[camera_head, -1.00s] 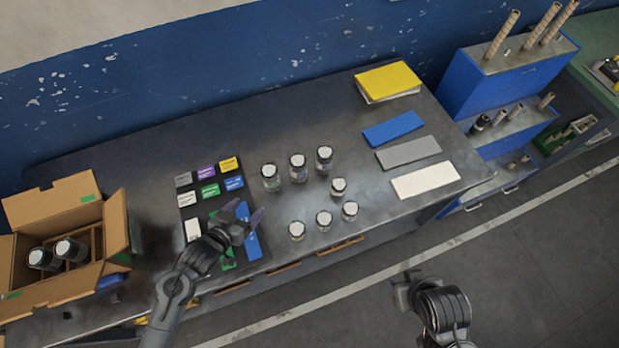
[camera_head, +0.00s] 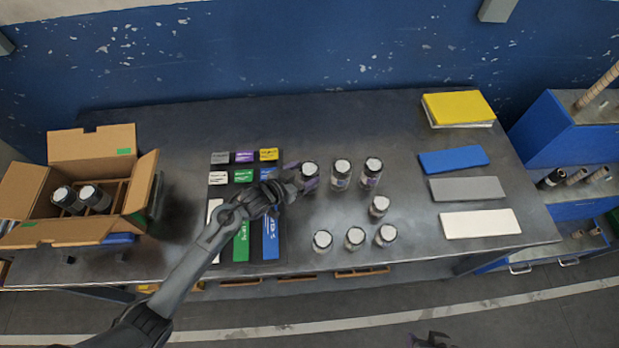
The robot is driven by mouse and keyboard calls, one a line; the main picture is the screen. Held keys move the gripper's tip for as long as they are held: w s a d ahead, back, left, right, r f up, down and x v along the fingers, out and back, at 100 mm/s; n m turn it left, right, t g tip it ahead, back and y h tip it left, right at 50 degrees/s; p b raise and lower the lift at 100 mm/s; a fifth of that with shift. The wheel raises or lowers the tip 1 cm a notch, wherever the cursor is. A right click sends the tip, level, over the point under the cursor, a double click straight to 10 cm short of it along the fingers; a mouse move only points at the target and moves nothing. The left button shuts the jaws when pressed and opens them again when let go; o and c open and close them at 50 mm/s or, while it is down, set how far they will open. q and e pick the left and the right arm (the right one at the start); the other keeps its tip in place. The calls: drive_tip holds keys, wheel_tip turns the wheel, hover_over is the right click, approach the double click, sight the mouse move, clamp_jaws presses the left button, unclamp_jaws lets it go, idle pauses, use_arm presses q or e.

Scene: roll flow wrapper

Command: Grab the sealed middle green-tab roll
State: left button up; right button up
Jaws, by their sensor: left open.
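Several dark rolls with white tops stand upright on the grey bench. The back row has a left roll (camera_head: 310,170), a middle roll (camera_head: 342,175) and a right roll (camera_head: 372,172). Their tab colours are too small or hidden to tell. My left gripper (camera_head: 302,178) is open at the left back roll, with its purple-tipped fingers close to that roll's sides; I cannot tell whether they touch. It partly hides that roll. My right gripper (camera_head: 432,341) barely shows at the bottom edge, off the bench.
One roll (camera_head: 379,206) stands forward right, with a front row (camera_head: 355,238) below. A cardboard box (camera_head: 140,185) holding two rolls stands left. Coloured cards (camera_head: 243,176) and strips lie under my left arm. Flat blue, grey and white slabs (camera_head: 480,224) lie right.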

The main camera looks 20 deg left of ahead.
sight(308, 170)
use_arm(q)
drive_tip(key=shift+b+x, duration=0.35)
drive_tip(key=shift+x, duration=2.3)
drive_tip(key=shift+a, duration=0.15)
drive_tip(key=c, duration=0.9)
drive_tip(key=shift+c, duration=0.4)
drive_tip(key=shift+r, duration=0.15)
